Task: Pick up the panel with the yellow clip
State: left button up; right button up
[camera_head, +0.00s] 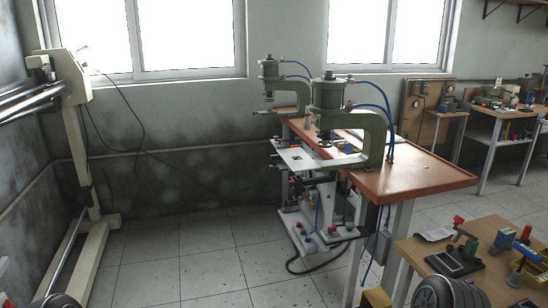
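I cannot pick out with certainty a panel with a yellow clip. A small dark panel (456,262) with a light edge lies on the wooden table at the lower right; a red-topped green clamp stands at its back edge. A blue clamp with some yellow (521,264) stands to its right. Another small panel (339,233) with coloured buttons sits low on the white frame under the orange bench. Neither gripper shows; only dark, ridged round parts, probably of my arms, appear at the bottom edge.
Two green presses (344,126) with blue hoses stand on the orange bench (421,177). The wooden table (413,251) is at the lower right. A beige frame (78,150) with rollers stands at left. The tiled floor (190,262) between is clear.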

aim_at(348, 148)
jog(key=i+u, duration=0.4)
jog(key=i, duration=1.95)
jog(key=i+j+z, duration=0.15)
jog(key=i+z, duration=0.25)
jog(key=i, duration=0.2)
jog(key=i+j+z, duration=0.4)
jog(key=i, duration=0.15)
jog(key=i+j+z, duration=0.85)
jog(key=j, duration=0.2)
jog(key=i+j+z, duration=0.4)
jog(key=j, duration=0.35)
jog(key=k, duration=0.05)
